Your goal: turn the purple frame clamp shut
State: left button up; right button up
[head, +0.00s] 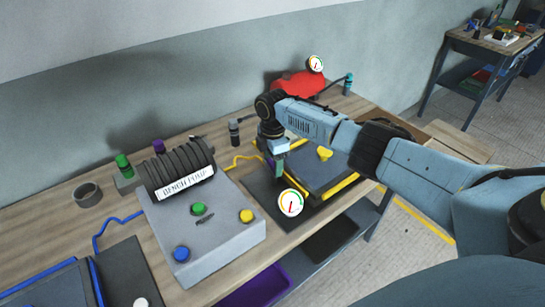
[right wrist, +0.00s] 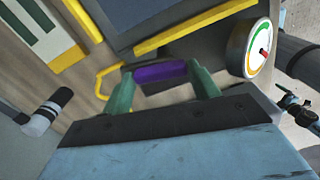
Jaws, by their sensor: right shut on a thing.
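The purple frame clamp (right wrist: 160,73) shows in the right wrist view as a short purple bar between the green fingers of my right gripper (right wrist: 163,88). The fingers are shut on it. In the head view my right gripper (head: 277,172) points down at the near left side of the yellow-edged mould frame (head: 318,198), and the clamp is hidden there. A yellow strip of the frame (right wrist: 195,27) runs just beyond the clamp in the wrist view. How far the clamp is turned cannot be told. My left gripper is not in view.
A round gauge (head: 291,203) stands close to my right gripper. The grey bench pump box (head: 200,232) with coloured knobs is to the left. A yellow hose (head: 243,160) runs beside the frame. A purple bin (head: 262,288) sits below the bench.

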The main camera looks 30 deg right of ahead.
jog(key=m+p, duration=0.2)
jog(key=m, duration=0.1)
jog(key=shift+r+m, duration=0.15)
jog(key=shift+m, duration=0.15)
jog(key=m+p, duration=0.2)
jog(key=m, duration=0.1)
jog(key=shift+s+d+m, duration=0.1)
jog(key=shift+d+m, duration=0.05)
jog(key=shift+m, duration=0.15)
jog(key=m+p, duration=0.2)
jog(key=m, duration=0.2)
jog(key=shift+s+m, duration=0.1)
jog(key=shift+m, duration=0.2)
jog(key=shift+s+d+m+p, duration=0.15)
jog(key=shift+m+p, duration=0.6)
jog(key=shift+m, duration=1.05)
jog(key=o, duration=1)
